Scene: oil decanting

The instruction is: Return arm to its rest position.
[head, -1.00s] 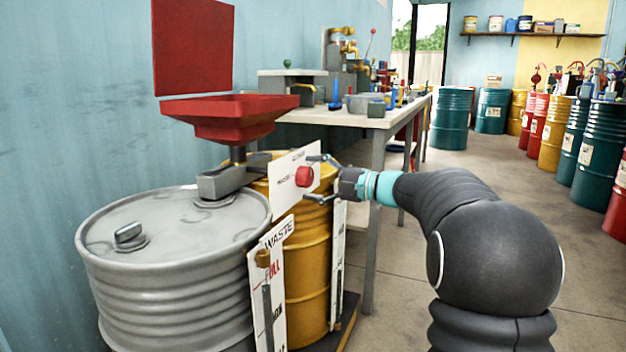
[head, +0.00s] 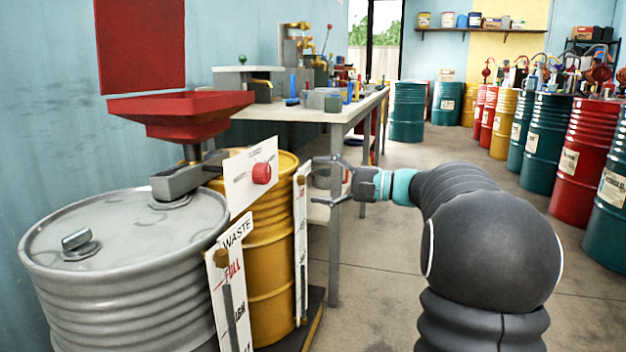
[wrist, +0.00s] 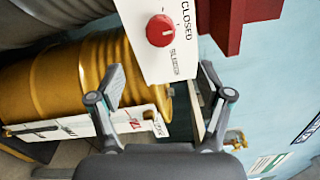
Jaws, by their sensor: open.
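My gripper (head: 328,180) is open and empty in the head view, with its fingers pointing left. It is to the right of the red knob (head: 262,173) on a white panel (head: 240,185), with a clear gap between them. In the wrist view my gripper (wrist: 162,92) shows its two fingers spread apart. Beyond them are the red knob (wrist: 160,31), the white panel (wrist: 150,60) and the yellow drum (wrist: 75,80). Nothing is between the fingertips.
A grey waste drum (head: 120,240) with a red funnel (head: 180,112) stands at the left, beside the yellow drum (head: 270,260). A workbench (head: 335,114) with tools runs behind my gripper. Several drums line the right side. The floor (head: 400,270) between is clear.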

